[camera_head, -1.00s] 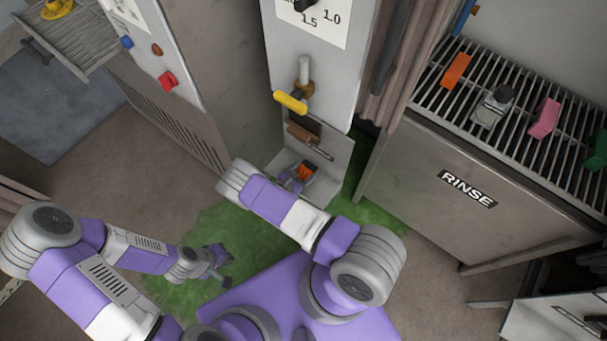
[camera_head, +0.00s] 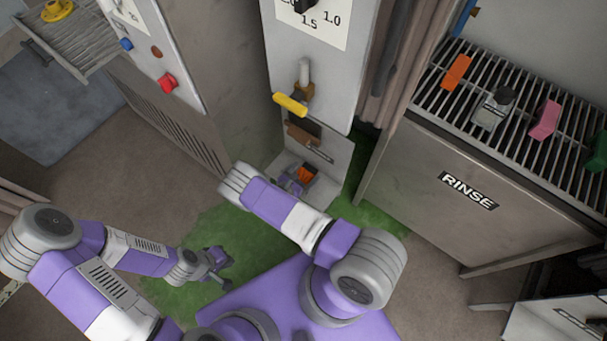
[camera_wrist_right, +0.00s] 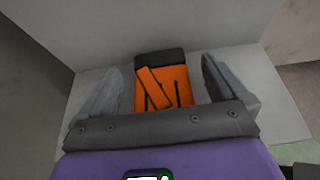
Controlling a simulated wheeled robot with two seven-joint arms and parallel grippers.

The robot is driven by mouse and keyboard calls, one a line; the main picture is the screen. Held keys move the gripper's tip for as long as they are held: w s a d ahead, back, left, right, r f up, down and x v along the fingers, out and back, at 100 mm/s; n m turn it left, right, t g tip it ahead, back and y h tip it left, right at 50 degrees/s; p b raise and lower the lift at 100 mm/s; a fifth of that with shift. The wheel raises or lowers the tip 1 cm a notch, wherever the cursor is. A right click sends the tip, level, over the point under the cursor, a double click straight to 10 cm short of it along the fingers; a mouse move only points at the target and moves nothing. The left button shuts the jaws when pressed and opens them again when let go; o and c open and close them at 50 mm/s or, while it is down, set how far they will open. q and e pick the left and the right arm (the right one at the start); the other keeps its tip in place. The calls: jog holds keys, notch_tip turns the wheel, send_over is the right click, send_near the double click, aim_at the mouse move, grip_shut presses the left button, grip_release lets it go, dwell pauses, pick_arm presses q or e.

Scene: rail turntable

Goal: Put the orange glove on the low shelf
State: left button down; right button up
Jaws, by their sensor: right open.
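The orange glove (camera_wrist_right: 163,90), with a black cuff, lies flat on the light grey low shelf (camera_wrist_right: 279,120) at the foot of the panel. In the head view the glove (camera_head: 306,173) is partly hidden by my right gripper (camera_head: 294,180), and the low shelf (camera_head: 322,194) shows around it. In the wrist view my right gripper (camera_wrist_right: 160,88) is open, with one finger on each side of the glove and a gap to both. My left gripper (camera_head: 220,266) hangs low over the green floor patch, away from the shelf; its jaws are too small to read.
A panel with a yellow-handled lever (camera_head: 291,104) stands above the shelf. To the right is the RINSE cabinet (camera_head: 440,190), with a slatted rack holding an orange block (camera_head: 456,71), a grey bottle (camera_head: 493,108) and a pink block (camera_head: 545,119). Open floor lies left of my arms.

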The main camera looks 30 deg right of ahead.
jog(key=p+v, duration=0.3)
jog(key=v, duration=0.9)
jog(key=s+a+f+m+g+y, duration=0.1)
jog(key=s+a+m+g+y, duration=0.1)
jog(key=s+m+g+y, duration=0.55)
jog(key=s+a+m+g+y, duration=0.2)
jog(key=s+m+g, duration=0.15)
jog(key=s, duration=0.65)
jog(key=a+r+m+t+y, duration=0.2)
jog(key=a+r+m+y, duration=0.25)
jog(key=m+y, duration=0.2)
jog(key=w+d+r+m+t, duration=0.1)
jog(key=w+r+m+t, duration=0.3)
jog(key=m, duration=0.3)
jog(key=shift+d+r+m+t+y, duration=0.2)
jog(key=shift+m+t+y, duration=0.1)
jog(key=shift+m+y, duration=0.1)
notch_tip(320, 180, up, 6)
jog(key=p, duration=0.6)
jog(key=shift+r, duration=0.2)
